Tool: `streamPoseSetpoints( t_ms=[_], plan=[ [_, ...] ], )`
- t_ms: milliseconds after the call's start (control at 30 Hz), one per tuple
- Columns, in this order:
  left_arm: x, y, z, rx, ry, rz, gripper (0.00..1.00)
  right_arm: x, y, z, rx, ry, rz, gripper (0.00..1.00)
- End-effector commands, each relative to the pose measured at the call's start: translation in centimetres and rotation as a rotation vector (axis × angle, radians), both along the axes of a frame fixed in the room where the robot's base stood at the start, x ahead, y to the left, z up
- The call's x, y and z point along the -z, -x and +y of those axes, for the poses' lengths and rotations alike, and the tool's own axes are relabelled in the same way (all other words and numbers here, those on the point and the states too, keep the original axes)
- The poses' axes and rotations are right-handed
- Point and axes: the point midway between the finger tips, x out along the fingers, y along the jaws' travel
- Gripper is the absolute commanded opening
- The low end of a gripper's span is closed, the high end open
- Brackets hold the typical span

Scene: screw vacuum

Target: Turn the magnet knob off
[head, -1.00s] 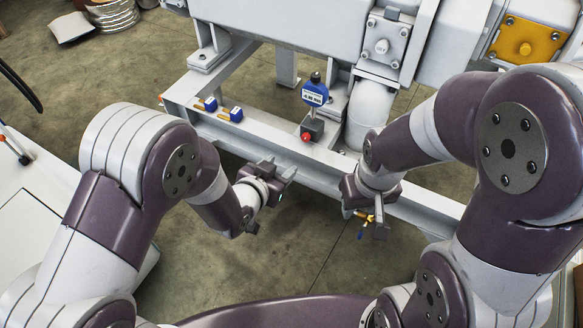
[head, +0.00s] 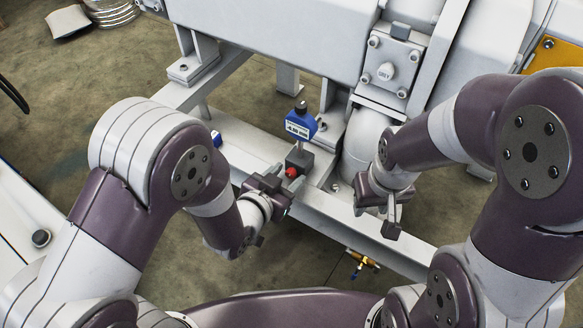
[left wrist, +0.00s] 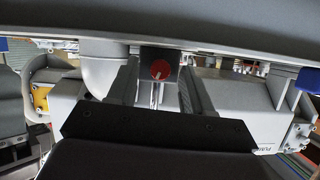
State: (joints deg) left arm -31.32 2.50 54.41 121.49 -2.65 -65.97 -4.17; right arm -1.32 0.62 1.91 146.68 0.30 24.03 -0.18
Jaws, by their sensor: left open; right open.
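The red magnet knob (head: 291,171) sits on the front of a dark magnet base (head: 300,157) on the white frame beam. My left gripper (head: 284,188) is open, just in front and to the left of the knob. In the left wrist view the red knob (left wrist: 160,69) shows between the open fingers (left wrist: 158,95), beyond their tips as far as I can tell. My right gripper (head: 388,214) is open and empty, over the beam right of the magnet base.
A white pipe elbow (head: 362,150) and the machine housing (head: 275,35) stand behind and right of the magnet base. A brass valve piece (head: 360,260) hangs below the beam (head: 335,215). The floor at left is open.

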Motion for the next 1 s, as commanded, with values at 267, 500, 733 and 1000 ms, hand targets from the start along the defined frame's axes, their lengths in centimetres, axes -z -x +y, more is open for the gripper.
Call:
streamPoseSetpoints(
  t_ms=[267, 500, 733, 1000],
  plan=[
    [0.0, 0.0, 0.0, 0.000, 0.000, 0.000, 0.40, 0.0, 0.0, 0.0, 0.000, 0.000, 0.000, 0.43],
    [0.0, 0.0, 0.0, 0.000, 0.002, 0.001, 0.00, 0.0, 0.0, 0.0, 0.000, 0.000, 0.000, 0.43],
    [-0.3, -0.2, 0.4, -0.004, 0.202, 0.147, 0.00, -1.9, 0.0, 0.0, 0.000, 0.000, 0.000, 0.43],
    [0.1, -0.2, 0.3, 0.000, 0.284, 0.204, 0.00, -2.0, 0.0, 0.0, 0.000, 0.000, 0.000, 0.43]
  ],
)
